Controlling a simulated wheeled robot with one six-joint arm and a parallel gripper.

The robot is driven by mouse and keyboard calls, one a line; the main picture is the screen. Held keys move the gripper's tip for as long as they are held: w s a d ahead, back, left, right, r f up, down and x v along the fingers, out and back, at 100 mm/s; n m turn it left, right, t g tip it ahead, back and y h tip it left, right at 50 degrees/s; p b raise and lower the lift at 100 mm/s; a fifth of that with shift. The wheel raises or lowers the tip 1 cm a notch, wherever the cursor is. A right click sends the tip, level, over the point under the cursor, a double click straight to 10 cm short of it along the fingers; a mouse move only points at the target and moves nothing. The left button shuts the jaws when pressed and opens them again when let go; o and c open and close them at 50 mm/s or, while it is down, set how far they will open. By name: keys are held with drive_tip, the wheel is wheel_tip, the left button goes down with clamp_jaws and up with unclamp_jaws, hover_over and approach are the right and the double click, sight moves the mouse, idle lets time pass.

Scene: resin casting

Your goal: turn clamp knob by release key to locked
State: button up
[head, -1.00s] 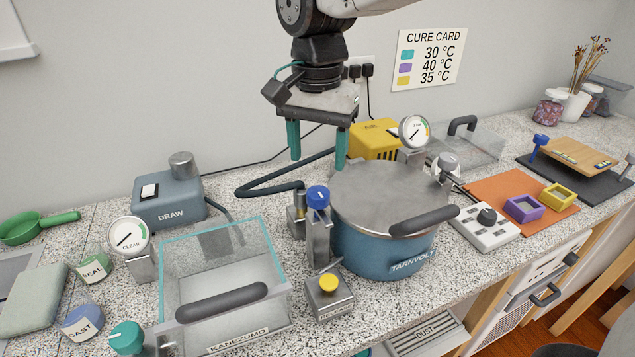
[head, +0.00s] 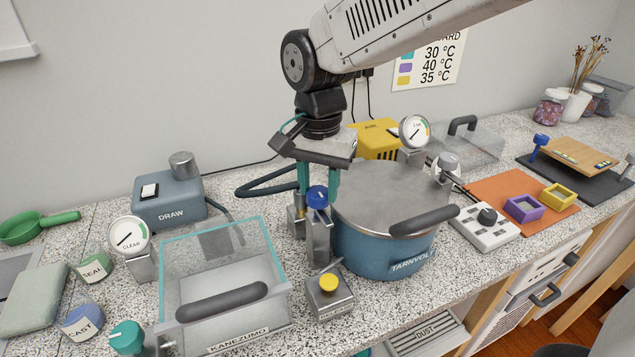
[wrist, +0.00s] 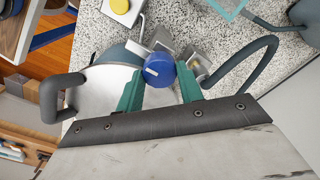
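The blue clamp knob (head: 317,196) with a white mark sits on top of a metal post at the left of the blue pot (head: 385,245). The yellow release key (head: 328,283) is on a small metal box in front of it. My gripper (head: 318,184) points down at the knob with its teal fingers apart. In the wrist view the blue knob (wrist: 160,69) lies between the fingertips of my gripper (wrist: 161,76), close to both. I cannot tell whether they touch it. The yellow key (wrist: 120,6) is at the top of the wrist view.
The pot's lid handle (head: 424,220) and gauge (head: 414,132) stand to the right. A clear vacuum box (head: 222,290) is at the left, with a grey hose (head: 265,188) behind the post.

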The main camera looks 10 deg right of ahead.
drive_tip(key=shift+n, duration=0.3)
drive_tip(key=n, duration=1.3)
drive_tip(key=shift+a, duration=0.1)
drive_tip(key=shift+n, duration=2.1)
drive_tip(key=o, duration=1)
